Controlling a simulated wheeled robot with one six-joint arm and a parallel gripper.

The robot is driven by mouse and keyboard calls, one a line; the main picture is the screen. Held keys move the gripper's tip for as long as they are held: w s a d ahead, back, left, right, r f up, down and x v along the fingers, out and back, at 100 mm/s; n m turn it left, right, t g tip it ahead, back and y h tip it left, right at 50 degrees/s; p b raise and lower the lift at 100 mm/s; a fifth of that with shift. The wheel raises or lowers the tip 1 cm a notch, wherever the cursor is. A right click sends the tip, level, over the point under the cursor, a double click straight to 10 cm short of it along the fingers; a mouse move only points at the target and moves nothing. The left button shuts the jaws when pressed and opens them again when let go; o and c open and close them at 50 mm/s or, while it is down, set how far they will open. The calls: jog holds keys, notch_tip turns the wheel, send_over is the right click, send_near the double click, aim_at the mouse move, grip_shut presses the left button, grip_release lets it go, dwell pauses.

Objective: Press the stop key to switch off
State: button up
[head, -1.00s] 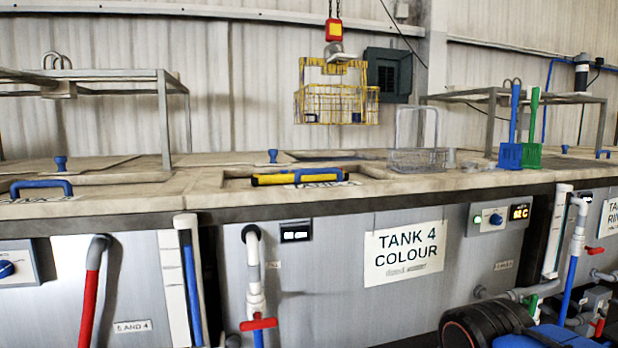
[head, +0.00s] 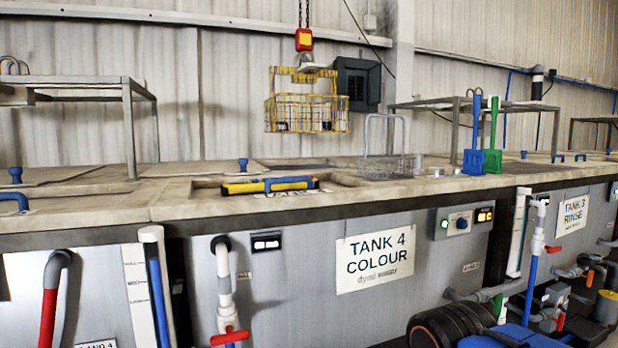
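No key marked stop can be made out. A control panel (head: 464,222) sits on the front of the tank labelled Tank 4 Colour (head: 376,259). It has a lit green lamp (head: 444,224), a blue knob (head: 461,223) and an amber display (head: 484,215) whose digits are too small to read surely. A small dark box with white display segments (head: 266,242) is on the same front, further left. The pump-like black ribbed body (head: 450,326) with a blue part stands low in front of the tank. My gripper is not in view.
A yellow wire basket (head: 306,113) hangs from a red-and-yellow hoist block (head: 304,40). A yellow-and-black bar with a blue handle (head: 270,186) lies at the tank opening. Blue (head: 473,158) and green (head: 492,160) paddles stand right. Pipes with red valves (head: 230,337) stick out in front.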

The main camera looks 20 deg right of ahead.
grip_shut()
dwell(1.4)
